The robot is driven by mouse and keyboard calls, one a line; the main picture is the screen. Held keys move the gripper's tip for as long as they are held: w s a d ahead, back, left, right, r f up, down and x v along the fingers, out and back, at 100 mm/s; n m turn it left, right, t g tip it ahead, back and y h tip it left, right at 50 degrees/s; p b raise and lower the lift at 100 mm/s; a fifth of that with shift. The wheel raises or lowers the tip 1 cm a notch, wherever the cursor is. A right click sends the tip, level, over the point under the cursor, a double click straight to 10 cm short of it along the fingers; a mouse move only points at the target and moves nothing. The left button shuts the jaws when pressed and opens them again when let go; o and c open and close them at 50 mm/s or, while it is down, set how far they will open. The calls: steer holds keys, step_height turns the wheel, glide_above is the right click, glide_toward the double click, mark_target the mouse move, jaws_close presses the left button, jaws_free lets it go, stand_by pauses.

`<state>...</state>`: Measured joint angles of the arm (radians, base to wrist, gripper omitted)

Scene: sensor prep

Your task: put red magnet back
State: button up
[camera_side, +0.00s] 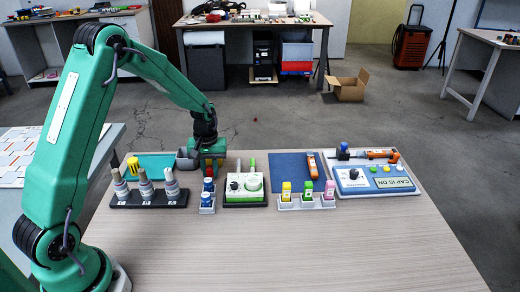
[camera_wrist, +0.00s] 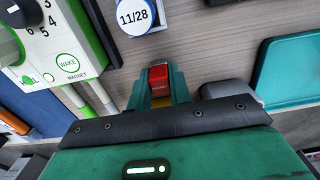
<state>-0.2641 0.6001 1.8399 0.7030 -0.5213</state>
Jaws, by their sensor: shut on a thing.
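The red magnet (camera_wrist: 159,76) is a small red block between the two green fingers of my gripper (camera_wrist: 160,92) in the wrist view. My gripper is shut on it. In the side view my gripper (camera_side: 209,172) is at the back left of the table, with the red magnet partly hidden between its fingers. I cannot tell whether the magnet touches the table. A green and white device (camera_wrist: 62,40) with a dial, a WAKE circle and the word MAGNET is left of my gripper in the wrist view; it also shows in the side view (camera_side: 245,197).
A black stand with grey bottles (camera_side: 150,200) is front left. A blue mat (camera_side: 290,165) lies right. The table's front is clear.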

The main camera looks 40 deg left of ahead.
mark_target(210, 167)
steer(key=shift+f, duration=0.1)
steer(key=o, duration=0.8)
step_height(210, 167, up, 12)
stand_by(0.7)
stand_by(0.5)
